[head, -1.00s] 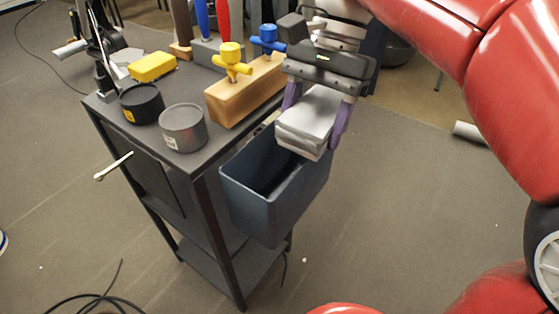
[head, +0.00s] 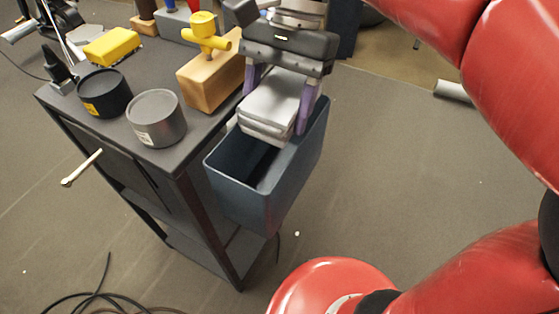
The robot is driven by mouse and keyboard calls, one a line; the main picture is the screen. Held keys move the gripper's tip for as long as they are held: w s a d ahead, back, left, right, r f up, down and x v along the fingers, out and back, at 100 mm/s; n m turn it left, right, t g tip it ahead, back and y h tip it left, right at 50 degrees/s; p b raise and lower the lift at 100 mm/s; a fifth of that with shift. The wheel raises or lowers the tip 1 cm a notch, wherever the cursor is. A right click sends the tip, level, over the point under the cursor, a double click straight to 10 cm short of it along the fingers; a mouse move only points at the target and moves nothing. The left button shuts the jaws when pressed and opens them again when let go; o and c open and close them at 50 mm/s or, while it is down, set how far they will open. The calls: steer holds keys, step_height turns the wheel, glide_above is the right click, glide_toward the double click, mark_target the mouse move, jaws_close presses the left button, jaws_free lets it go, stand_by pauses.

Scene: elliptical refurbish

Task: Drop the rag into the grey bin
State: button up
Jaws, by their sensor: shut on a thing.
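The rag (head: 270,106) is a folded, light grey cloth. My gripper (head: 278,98) is shut on it, with a purple finger on each side. The grey bin (head: 238,192) is a dark blue-grey open box at the right side of the workbench. The rag is over the back part of the bin's opening and hides part of its rim. The visible inside of the bin looks dark and empty. I cannot tell how far the rag is above the rim.
The dark workbench (head: 186,150) holds a grey can (head: 157,120), a black can (head: 104,94), a yellow sponge (head: 111,46) and a wooden block with a yellow valve (head: 208,80). A white handle (head: 82,167) juts from its front.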

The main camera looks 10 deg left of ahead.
steer(key=shift+f, duration=0.1)
steer(key=o, duration=1.2)
steer(key=p+v, duration=0.1)
steer(key=v, duration=0.7)
steer(key=shift+f, duration=0.1)
steer(key=s+d+f+n+t+h, duration=0.1)
steer(key=s+d+f+n+t, duration=0.1)
steer(key=d+f+t, duration=0.3)
steer(key=s+d+f+n+t, duration=0.2)
steer(key=d+f+t, duration=0.2)
steer(key=d+f, duration=0.9)
steer(key=shift+s+d+t+h, duration=0.2)
steer(key=shift+d+t+h, duration=0.05)
steer(key=shift+t+h, duration=0.15)
